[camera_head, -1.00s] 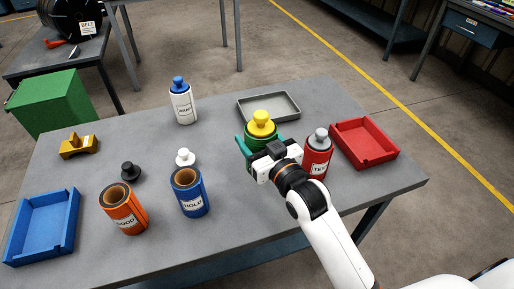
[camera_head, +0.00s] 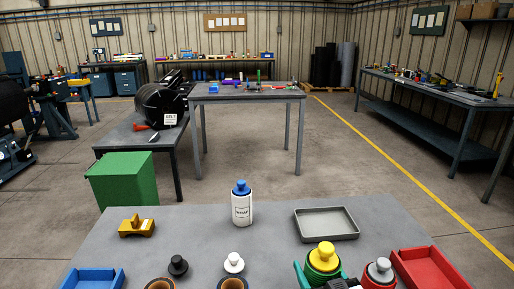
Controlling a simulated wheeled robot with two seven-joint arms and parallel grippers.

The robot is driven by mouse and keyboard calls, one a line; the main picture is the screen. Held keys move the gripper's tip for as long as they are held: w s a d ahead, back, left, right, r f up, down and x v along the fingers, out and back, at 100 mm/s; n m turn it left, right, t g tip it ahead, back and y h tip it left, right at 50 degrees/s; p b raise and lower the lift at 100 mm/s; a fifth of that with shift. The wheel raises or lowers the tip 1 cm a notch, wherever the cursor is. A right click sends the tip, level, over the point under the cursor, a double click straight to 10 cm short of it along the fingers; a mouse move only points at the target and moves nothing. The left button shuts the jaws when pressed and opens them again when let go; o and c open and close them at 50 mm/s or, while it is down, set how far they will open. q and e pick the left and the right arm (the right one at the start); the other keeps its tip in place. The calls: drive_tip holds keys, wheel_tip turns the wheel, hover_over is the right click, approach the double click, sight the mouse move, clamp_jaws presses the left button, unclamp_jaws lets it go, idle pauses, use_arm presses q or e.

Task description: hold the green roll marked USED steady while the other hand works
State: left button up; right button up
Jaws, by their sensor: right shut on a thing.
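The green roll (camera_head: 320,262) stands on the grey table at the lower right of the head view, with a yellow knobbed plug (camera_head: 324,251) in its top. Its lower part is cut off by the picture's bottom edge, and no USED marking shows. My right gripper (camera_head: 328,279) is shut on the green roll; only a dark and white part of it shows at the bottom edge. The roll looks upright. My left gripper is not in view.
A grey tray (camera_head: 327,224) lies behind the roll. A grey-knobbed red roll (camera_head: 379,274) and a red tray (camera_head: 432,268) are right.

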drive_tip(key=s+d+f+m+h+p, duration=0.1)
drive_tip(key=s+d+f+m+h, duration=0.1)
drive_tip(key=s, duration=1)
drive_tip(key=shift+s+d+h+p, duration=0.35)
drive_tip(key=shift+d+h, duration=0.35)
drive_tip(key=shift+d, duration=0.35)
drive_tip(key=shift+a+f, duration=0.1)
